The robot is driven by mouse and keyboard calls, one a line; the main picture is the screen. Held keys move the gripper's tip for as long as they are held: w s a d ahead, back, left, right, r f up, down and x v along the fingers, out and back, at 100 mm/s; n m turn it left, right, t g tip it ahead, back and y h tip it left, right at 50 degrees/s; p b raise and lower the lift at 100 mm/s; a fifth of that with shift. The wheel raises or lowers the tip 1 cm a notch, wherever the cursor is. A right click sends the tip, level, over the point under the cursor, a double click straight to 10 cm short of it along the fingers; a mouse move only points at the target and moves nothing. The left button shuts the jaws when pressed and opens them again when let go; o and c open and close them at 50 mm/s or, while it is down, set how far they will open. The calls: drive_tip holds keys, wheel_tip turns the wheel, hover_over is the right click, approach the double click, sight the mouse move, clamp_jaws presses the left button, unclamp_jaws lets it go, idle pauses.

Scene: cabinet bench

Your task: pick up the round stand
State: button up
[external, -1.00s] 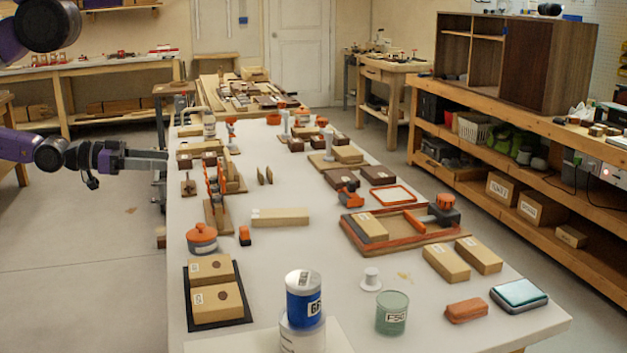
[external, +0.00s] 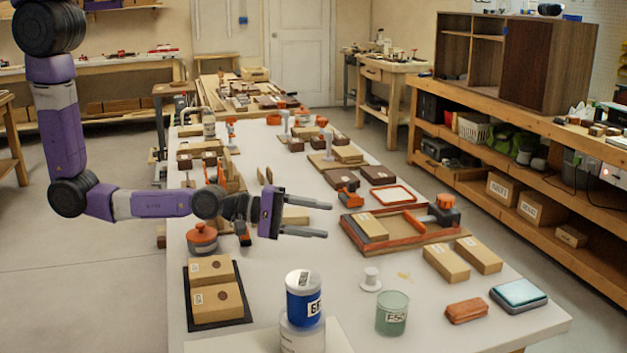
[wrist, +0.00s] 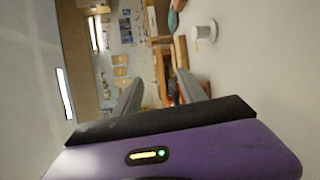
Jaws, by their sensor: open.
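The round stand (external: 371,279) is a small white spool-like piece with a wide base and a narrower top. In the wrist view the round stand (wrist: 205,31) shows at the upper right, sideways because the camera is rolled. My gripper (external: 327,220) is open and empty, its fingers pointing right above the bench. In the external view it is up and to the left of the stand, apart from it. In the wrist view my gripper (wrist: 161,77) has nothing between its fingers.
A blue-and-white can (external: 304,297) on a clear container and the green-grey cup (external: 391,313) stand near the stand. A wooden tray (external: 400,241) with an orange-handled tool lies behind it. Wooden boxes (external: 460,257) sit to the right.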

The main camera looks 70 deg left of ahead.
drive_tip(key=w+d+f+n+g, duration=0.2)
drive_tip(key=w+d+f+n, duration=0.1)
drive_tip(key=w+d+n, duration=0.3)
drive_tip(key=n+g, duration=0.2)
drive_tip(key=n, duration=0.5)
approach(371, 277)
drive_tip(key=w+f, duration=0.2)
drive_tip(key=shift+w+a+h, duration=0.3)
drive_tip(key=shift+s+f+n, duration=0.1)
drive_tip(key=shift+f+n, duration=0.05)
drive_tip(key=shift+n, duration=0.65)
drive_tip(key=shift+w+d+f, duration=0.2)
drive_tip(key=shift+w+d, duration=0.1)
drive_tip(key=shift+w, duration=0.05)
drive_tip(key=shift+b+x, duration=0.8)
drive_tip(key=shift+x, duration=2.55)
drive_tip(key=shift+w+r, duration=0.1)
clamp_jaws()
